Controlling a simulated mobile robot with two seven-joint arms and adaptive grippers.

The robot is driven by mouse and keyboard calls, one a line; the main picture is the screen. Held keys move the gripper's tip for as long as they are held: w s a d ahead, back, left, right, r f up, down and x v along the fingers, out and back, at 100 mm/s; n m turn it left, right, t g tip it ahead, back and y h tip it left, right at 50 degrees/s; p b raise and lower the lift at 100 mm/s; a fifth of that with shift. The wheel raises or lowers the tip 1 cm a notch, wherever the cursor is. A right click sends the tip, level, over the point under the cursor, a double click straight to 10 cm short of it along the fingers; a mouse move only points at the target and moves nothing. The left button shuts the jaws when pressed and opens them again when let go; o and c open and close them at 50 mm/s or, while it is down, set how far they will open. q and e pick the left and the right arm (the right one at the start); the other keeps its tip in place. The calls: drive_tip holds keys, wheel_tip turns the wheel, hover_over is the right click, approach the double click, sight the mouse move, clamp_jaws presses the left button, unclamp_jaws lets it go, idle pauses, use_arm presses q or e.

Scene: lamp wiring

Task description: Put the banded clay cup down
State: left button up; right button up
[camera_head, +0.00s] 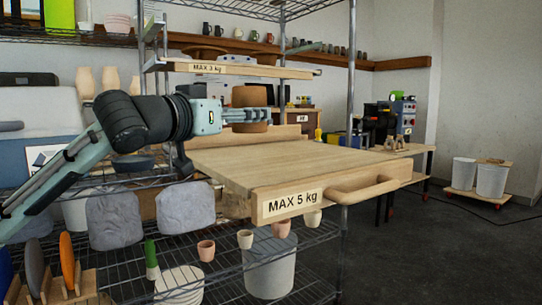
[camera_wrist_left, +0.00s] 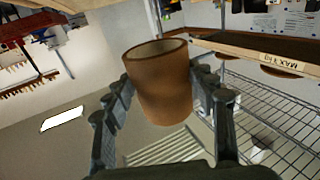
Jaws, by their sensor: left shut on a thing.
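The clay cup (camera_head: 249,97) is brown and is held by my left gripper (camera_head: 258,115), whose fingers close around its middle. In the left wrist view the cup (camera_wrist_left: 160,85) sits between the two fingers, with its open rim showing. No clear band can be made out on it. In the head view the cup appears over the back part of a pull-out wooden board (camera_head: 290,168) marked "MAX 5 kg". I cannot tell the gap between cup and board. My right gripper is not in view.
The board's top is bare. A smaller shelf (camera_head: 235,70) marked "MAX 3 kg" is above the cup. A metal rack post (camera_head: 350,100) stands right of the cup. Small cups (camera_head: 206,250) and a grey bin (camera_head: 268,265) are below the board.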

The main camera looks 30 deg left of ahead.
use_arm(q)
drive_tip(key=p, duration=0.2)
hover_over(268, 169)
drive_tip(key=s, duration=0.2)
drive_tip(key=shift+w+a+f, duration=0.1)
drive_tip(key=shift+a+f, duration=0.05)
drive_tip(key=shift+f, duration=0.45)
drive_tip(key=shift+a+f, duration=0.15)
drive_tip(key=shift+f, duration=0.45)
drive_tip(key=shift+w+f+p, duration=0.55)
drive_tip(key=shift+w+f, duration=0.1)
drive_tip(key=shift+w, duration=0.25)
drive_tip(key=shift+w+d+f, duration=0.15)
drive_tip(key=shift+f, duration=0.1)
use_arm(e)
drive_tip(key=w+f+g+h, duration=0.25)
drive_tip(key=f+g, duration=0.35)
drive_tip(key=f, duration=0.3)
use_arm(q)
wheel_tip(268, 169, down, 4)
drive_tip(key=shift+b, duration=0.95)
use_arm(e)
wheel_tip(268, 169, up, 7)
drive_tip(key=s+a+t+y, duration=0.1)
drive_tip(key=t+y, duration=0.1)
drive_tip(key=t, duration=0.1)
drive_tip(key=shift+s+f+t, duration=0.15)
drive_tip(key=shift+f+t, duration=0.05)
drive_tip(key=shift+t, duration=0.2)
